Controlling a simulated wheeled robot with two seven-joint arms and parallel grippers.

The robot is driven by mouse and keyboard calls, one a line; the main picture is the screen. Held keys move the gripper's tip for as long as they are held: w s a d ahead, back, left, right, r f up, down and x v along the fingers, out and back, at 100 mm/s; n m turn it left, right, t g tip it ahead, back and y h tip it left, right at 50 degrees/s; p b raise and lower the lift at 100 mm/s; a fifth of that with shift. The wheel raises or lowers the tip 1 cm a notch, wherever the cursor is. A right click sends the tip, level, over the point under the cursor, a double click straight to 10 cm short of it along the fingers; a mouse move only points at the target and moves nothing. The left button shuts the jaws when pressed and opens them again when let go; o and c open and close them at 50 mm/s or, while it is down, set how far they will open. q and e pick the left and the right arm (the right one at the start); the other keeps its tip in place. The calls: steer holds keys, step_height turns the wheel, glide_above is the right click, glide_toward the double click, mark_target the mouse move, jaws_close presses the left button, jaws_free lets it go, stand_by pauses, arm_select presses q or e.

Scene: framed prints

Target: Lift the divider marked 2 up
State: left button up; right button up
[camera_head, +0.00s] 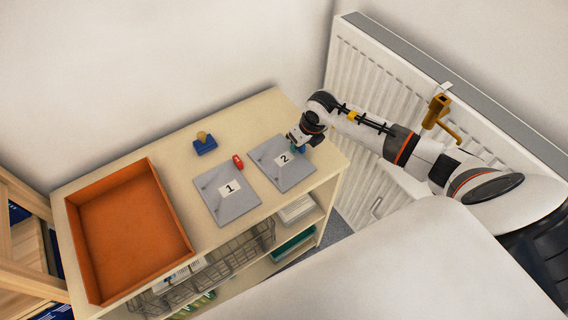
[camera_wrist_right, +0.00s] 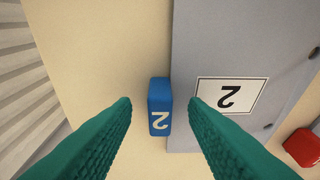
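The divider marked 2 (camera_head: 270,160) is a grey plate with a white label, lying flat on the shelf top; it also shows in the right wrist view (camera_wrist_right: 230,45). A blue tab marked 2 (camera_wrist_right: 159,92) sticks out at its edge. My right gripper (camera_head: 299,146) is over that edge and hides most of the tab in the head view. In the right wrist view its green fingers are open, one on each side of the blue tab, with gaps visible. My left gripper is not in view.
A similar grey divider marked 1 (camera_head: 213,204) lies to the left, and a red tab (camera_head: 238,161) sits between the two plates. A white radiator (camera_head: 345,75) stands behind my right arm.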

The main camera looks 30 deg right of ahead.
steer(key=shift+f, duration=0.2)
jaws_close()
steer(key=shift+r, duration=0.15)
step_height(320, 180, up, 10)
steer(key=p, duration=0.7)
steer(key=shift+r+p, duration=1.7)
steer(key=shift+r, duration=1.2)
